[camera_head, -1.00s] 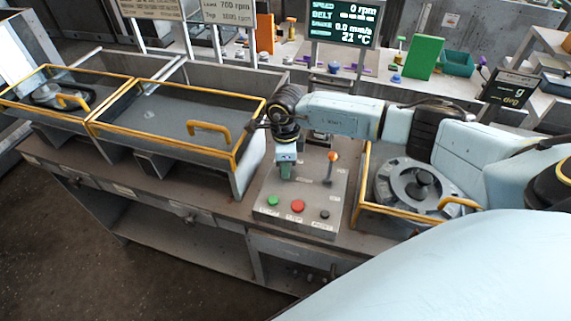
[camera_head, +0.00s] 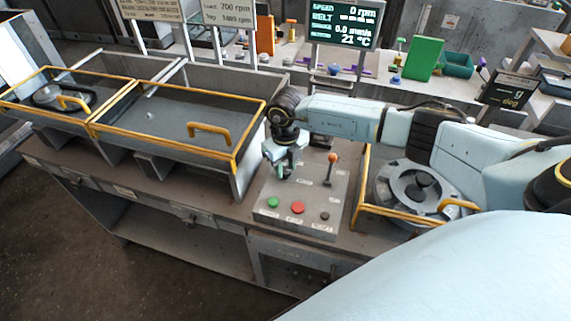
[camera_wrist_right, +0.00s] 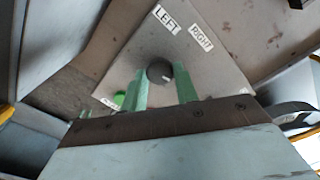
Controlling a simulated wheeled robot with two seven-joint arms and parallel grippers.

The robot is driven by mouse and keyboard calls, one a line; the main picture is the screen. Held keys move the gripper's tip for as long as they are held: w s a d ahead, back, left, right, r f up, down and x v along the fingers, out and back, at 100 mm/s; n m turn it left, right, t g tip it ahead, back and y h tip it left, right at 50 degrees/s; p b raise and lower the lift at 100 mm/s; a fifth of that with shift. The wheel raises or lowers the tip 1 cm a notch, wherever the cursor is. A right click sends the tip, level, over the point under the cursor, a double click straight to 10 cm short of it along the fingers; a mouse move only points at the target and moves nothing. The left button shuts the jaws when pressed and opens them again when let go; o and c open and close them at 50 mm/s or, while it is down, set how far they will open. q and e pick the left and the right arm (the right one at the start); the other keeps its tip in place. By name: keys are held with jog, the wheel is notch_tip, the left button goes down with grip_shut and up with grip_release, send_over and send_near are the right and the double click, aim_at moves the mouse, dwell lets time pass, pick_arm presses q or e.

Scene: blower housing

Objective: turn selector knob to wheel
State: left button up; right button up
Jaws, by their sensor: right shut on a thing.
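The selector knob (camera_wrist_right: 160,72) is a small dark round knob with a light mark, on the grey control panel (camera_wrist_right: 215,60). In the head view my right gripper (camera_head: 286,171) points down at the panel's upper left and hides the knob. A third label near the fingers is partly covered. My left gripper is not in view.
The panel also carries a green button (camera_head: 272,202), a red button (camera_head: 297,207), a dark button (camera_head: 324,215) and an orange-tipped lever (camera_head: 331,168) close to my right gripper. Yellow-railed bins (camera_head: 165,120) stand at left. A round housing (camera_head: 420,184) sits at right.

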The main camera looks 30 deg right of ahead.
aim_at(286, 170)
jog(key=shift+m, duration=1)
jog(key=shift+w, duration=0.1)
jog(key=o, duration=1)
jog(key=shift+r, duration=0.1)
notch_tip(286, 170, up, 13)
jog(key=shift+r+b, duration=0.15)
jog(key=shift+b, duration=0.4)
